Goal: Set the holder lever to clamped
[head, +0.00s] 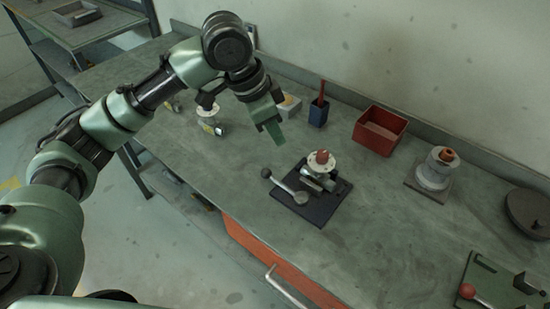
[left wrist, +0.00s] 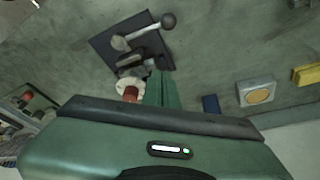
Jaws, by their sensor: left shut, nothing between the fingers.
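The holder (head: 325,211) is a black plate with metal jaws on the bench; it also shows in the left wrist view (left wrist: 104,48). A valve part with a pale flange (head: 321,163) and a reddish top sits at its back. The holder lever (head: 285,187) is a grey bar with a dark ball knob; it points left, past the plate's edge. In the left wrist view the lever (left wrist: 143,31) is at the top, its ball to the right. My left gripper (head: 274,133) is shut and empty, above and behind the holder, apart from the lever. My right gripper is not in view.
A blue cup (head: 318,114) and a red bin (head: 380,132) stand along the back. A grey flanged part (head: 434,170) is to the right. A green plate (head: 498,283) with a red ball-ended handle is at the lower right. Bench left of the lever is clear.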

